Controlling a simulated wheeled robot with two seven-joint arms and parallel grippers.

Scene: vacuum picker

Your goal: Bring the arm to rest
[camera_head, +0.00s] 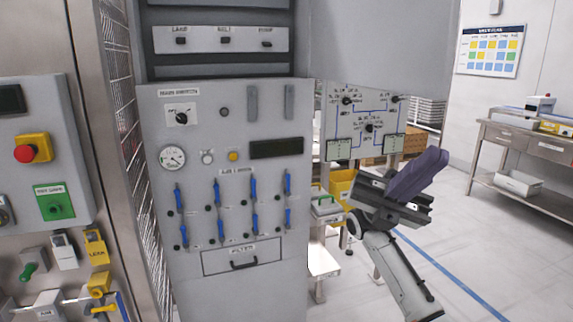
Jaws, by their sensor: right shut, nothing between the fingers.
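My right gripper (428,165) is held up to the right of the grey control cabinet, in front of the diagram panel's lower right. Its purple fingers are shut together, with nothing between them, and point up and to the right. My right arm (400,275) comes up from the lower right edge and tilts left. The gripper appears apart from the cabinet and panel. My left gripper and arm are out of view.
The grey cabinet (235,285) has blue levers, a gauge (172,158) and a drawer. A diagram panel (370,110) stands behind. At left is a box with a red button (24,153). A workbench (535,143) is far right. Floor between is clear.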

